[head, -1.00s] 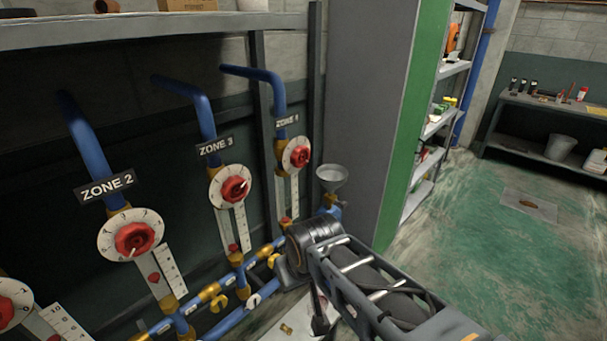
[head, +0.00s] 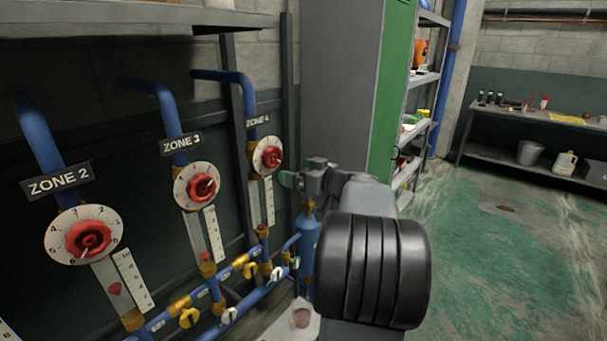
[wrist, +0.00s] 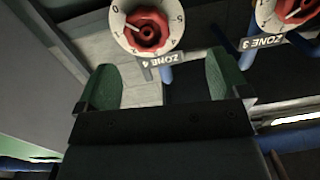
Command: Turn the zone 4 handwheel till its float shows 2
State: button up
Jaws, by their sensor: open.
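The zone 4 handwheel (head: 272,158) is red on a round white numbered dial (head: 257,163), under the "ZONE 4" sign (head: 258,122). Below it is a clear tube with a white scale (head: 269,201); a small red float (head: 262,229) shows low in it, too small to read against the numbers. In the wrist view the scene is upside down, and the zone 4 handwheel (wrist: 147,30) shows beyond my fingers. My gripper (head: 288,180) is open and empty, just right of the dial and apart from it; its green-padded fingers are spread in the wrist view (wrist: 164,84).
The zone 3 handwheel (head: 201,187) and zone 2 handwheel (head: 88,238) stand to the left on the same rack. Blue pipes with yellow valves run below. A blue cylinder (head: 308,245) stands below my gripper. A grey-green cabinet (head: 342,90) is close behind. Open floor lies right.

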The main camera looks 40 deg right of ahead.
aim_at(275, 158)
jog(key=shift+t+h, duration=0.4)
jog(key=w+p, duration=0.5)
jog(key=p, duration=0.2)
jog(key=w+r+p, duration=0.1)
jog(key=w+p, duration=0.2)
jog(key=shift+w+d, duration=0.15)
jog(key=shift+w, duration=0.2)
jog(key=shift+w+f, duration=0.15)
jog(key=shift+f, duration=0.1)
jog(key=shift+c, duration=0.3)
jog(key=c, duration=0.8)
jog(key=shift+c, duration=0.2)
jog(key=shift+f+n+b, duration=0.2)
jog(key=shift+n+b, duration=0.1)
jog(key=shift+b, duration=0.75)
jog(key=n+b, duration=0.3)
jog(key=b, duration=0.8)
jog(key=shift+n+b, duration=0.3)
jog(key=shift+n, duration=0.1)
jog(key=shift+r+b, duration=0.2)
jog(key=shift+b, duration=0.25)
